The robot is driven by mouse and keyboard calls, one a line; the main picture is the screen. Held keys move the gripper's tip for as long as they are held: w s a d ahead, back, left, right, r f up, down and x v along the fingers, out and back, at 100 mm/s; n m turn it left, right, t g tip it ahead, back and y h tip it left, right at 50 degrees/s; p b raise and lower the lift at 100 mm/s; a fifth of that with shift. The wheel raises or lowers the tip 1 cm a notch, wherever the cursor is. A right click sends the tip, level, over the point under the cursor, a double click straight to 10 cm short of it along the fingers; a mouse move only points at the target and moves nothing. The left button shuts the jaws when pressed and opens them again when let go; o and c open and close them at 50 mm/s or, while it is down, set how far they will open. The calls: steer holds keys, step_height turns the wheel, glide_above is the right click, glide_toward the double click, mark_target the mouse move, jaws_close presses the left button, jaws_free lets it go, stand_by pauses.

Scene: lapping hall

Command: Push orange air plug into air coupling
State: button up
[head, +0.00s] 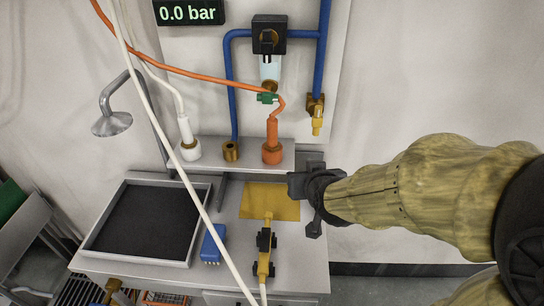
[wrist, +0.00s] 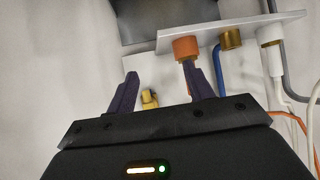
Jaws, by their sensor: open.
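The orange air plug (head: 272,133) stands upright in an orange-collared holder on the wall shelf, and its orange hose leaves from the top. In the wrist view the orange collar (wrist: 187,49) shows, with the plug partly hidden behind one finger. The air coupling appears to be the brass socket (head: 231,151) on the same shelf, left of the plug, with a blue pipe at it; it also shows in the wrist view (wrist: 231,38). My gripper (head: 306,196) is open and empty, below and right of the plug. Its fingers (wrist: 163,90) are apart from the plug.
A white plug (head: 187,140) stands left on the shelf (head: 210,165). A pale hose crosses in front of the bench. A black-lined tray (head: 92,243), blue block (head: 213,244) and yellow tool (head: 264,255) lie below. The display (head: 188,12) reads 0.0 bar.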

steer(key=a+t+b, duration=0.2)
steer(key=b, duration=0.1)
steer(key=a+t+y+b, duration=0.1)
steer(key=t+b, duration=0.1)
steer(key=b, duration=0.2)
steer(key=a+t+b, duration=0.2)
steer(key=b, duration=0.2)
steer(key=shift+w+a+f+t, duration=0.35)
steer(key=shift+w+t, duration=0.05)
steer(key=p, duration=1.3)
glide_toward(272, 138)
steer(key=w, duration=0.5)
steer(key=w+a+p, duration=0.1)
steer(key=w, duration=0.2)
steer(key=shift+w+a+f, duration=0.1)
steer(key=shift+w+a, duration=0.05)
steer(key=shift+p, duration=0.3)
